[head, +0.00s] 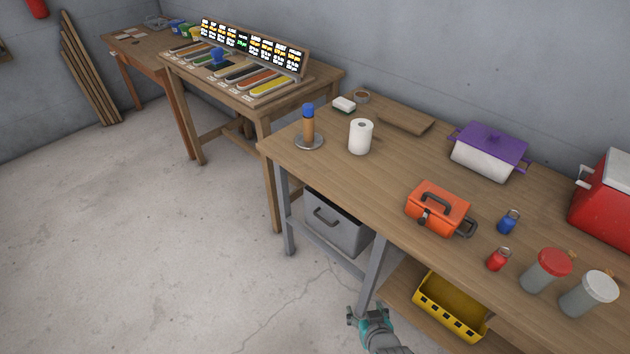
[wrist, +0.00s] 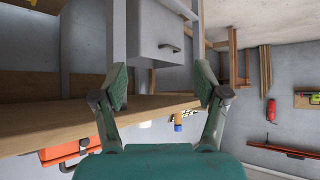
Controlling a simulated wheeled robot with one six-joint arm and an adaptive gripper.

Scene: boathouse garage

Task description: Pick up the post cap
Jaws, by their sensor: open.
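The post cap (head: 308,107) is blue and sits on top of an upright brown wooden post (head: 308,129). The post stands on a round metal base (head: 309,142) near the left end of the workbench (head: 345,183). In the wrist view, which is upside down, the cap (wrist: 178,127) shows small and far off between the fingers. My gripper (head: 366,313) is open and empty, low in front of the bench and well apart from the cap. Its two spread fingers also show in the wrist view (wrist: 160,84).
A white paper roll (head: 360,136) stands just right of the post. A grey drawer (head: 337,222) and yellow crate (head: 449,306) are under the bench. The floor at left is clear.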

